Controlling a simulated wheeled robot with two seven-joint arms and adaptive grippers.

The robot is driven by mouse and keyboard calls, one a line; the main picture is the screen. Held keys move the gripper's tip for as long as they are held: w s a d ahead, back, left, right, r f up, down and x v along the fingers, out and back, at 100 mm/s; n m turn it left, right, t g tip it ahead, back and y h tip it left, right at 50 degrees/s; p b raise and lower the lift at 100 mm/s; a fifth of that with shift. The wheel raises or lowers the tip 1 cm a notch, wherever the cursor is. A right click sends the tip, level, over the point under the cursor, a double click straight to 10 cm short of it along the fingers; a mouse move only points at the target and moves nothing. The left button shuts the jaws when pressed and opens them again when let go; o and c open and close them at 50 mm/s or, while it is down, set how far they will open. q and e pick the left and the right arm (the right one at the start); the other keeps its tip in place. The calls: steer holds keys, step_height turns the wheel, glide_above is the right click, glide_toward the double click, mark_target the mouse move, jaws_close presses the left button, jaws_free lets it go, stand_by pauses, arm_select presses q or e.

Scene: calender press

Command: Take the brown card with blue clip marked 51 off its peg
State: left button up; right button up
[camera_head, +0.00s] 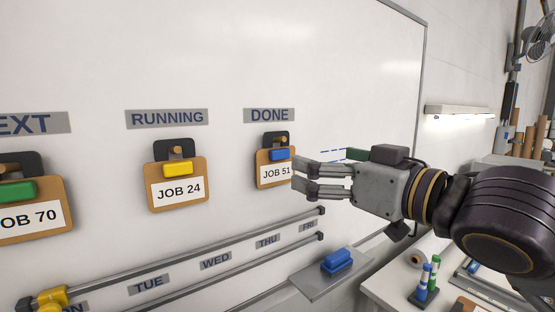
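The brown card with the blue clip, marked JOB 51 (276,184), hangs from a peg (284,139) under the DONE label (269,115) on the whiteboard. Its blue clip (280,154) sits at the card's top, below the peg. My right gripper (296,177) comes in from the right, with its fingertips at the card's right edge. The fingers are apart with a clear gap, and nothing shows held between them. I cannot tell whether a fingertip touches the card. My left gripper is not in view.
The JOB 24 card (177,192) with a yellow clip and the JOB 70 card (35,223) with a green clip hang to the left. Rails (220,252) run below. A ledge (325,282) holds a blue block (337,261). Bare whiteboard lies above.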

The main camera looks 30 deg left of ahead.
mark_target(282, 154)
stand_by(0.3)
steer(key=shift+p+x, duration=0.9)
steer(key=shift+x, duration=3.45)
steer(key=shift+p+x, duration=0.75)
steer(key=shift+x, duration=1.85)
steer(key=shift+s, duration=0.15)
steer(key=c, duration=0.7)
